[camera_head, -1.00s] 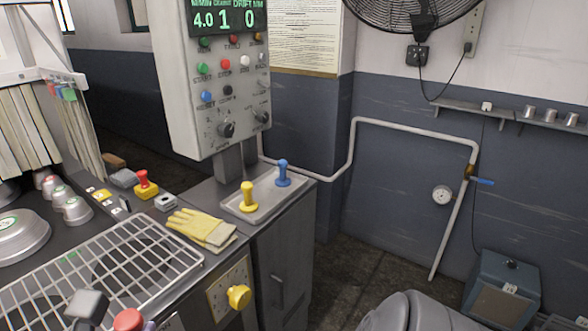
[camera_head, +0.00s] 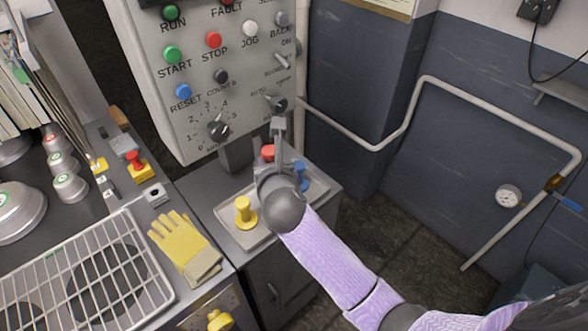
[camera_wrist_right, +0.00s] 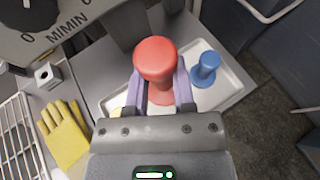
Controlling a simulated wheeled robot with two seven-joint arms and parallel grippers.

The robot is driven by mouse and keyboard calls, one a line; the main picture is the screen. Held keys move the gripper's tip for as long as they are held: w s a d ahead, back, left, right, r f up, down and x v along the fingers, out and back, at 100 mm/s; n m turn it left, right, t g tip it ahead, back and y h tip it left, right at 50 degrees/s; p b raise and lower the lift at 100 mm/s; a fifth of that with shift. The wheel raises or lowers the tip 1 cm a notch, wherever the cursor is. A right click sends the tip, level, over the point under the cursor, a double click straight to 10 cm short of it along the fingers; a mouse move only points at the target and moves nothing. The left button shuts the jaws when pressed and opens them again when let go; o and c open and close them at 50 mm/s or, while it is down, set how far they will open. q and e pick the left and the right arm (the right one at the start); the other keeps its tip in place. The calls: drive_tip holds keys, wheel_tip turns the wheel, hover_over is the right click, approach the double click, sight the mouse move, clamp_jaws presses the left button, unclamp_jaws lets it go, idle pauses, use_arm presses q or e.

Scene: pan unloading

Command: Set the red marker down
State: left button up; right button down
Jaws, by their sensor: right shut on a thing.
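The red marker (camera_head: 268,152) is a knob-topped peg, partly hidden behind my right gripper in the head view. My right gripper (camera_wrist_right: 160,92) is shut on it; the purple fingers flank the red marker (camera_wrist_right: 157,60) in the wrist view. It is upright or nearly so, over the back part of the grey tray (camera_head: 232,238). I cannot tell whether its base touches the tray. The yellow marker (camera_head: 244,212) stands at the tray's front left, and the blue marker (camera_head: 300,175) stands at its right. My left gripper is not in view.
A control panel (camera_head: 235,75) with buttons and knobs rises just behind the tray. Yellow gloves (camera_head: 185,245) and a wire rack (camera_head: 85,265) lie to the left. A bent pipe (camera_head: 400,120) runs along the wall at the right.

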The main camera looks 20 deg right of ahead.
drive_tip(key=shift+n+y, duration=0.3)
drive_tip(key=shift+y, duration=0.1)
drive_tip(key=f+b, duration=0.1)
drive_tip(key=f, duration=0.2)
drive_tip(key=f+b, duration=0.2)
drive_tip(key=f, duration=0.2)
drive_tip(key=f+b, duration=0.2)
drive_tip(key=f, duration=0.1)
drive_tip(key=shift+w+f, duration=0.15)
drive_tip(key=shift+w, duration=0.2)
drive_tip(key=shift+r, duration=0.25)
drive_tip(key=shift+f, duration=0.2)
drive_tip(key=shift+c, duration=2.2)
unclamp_jaws()
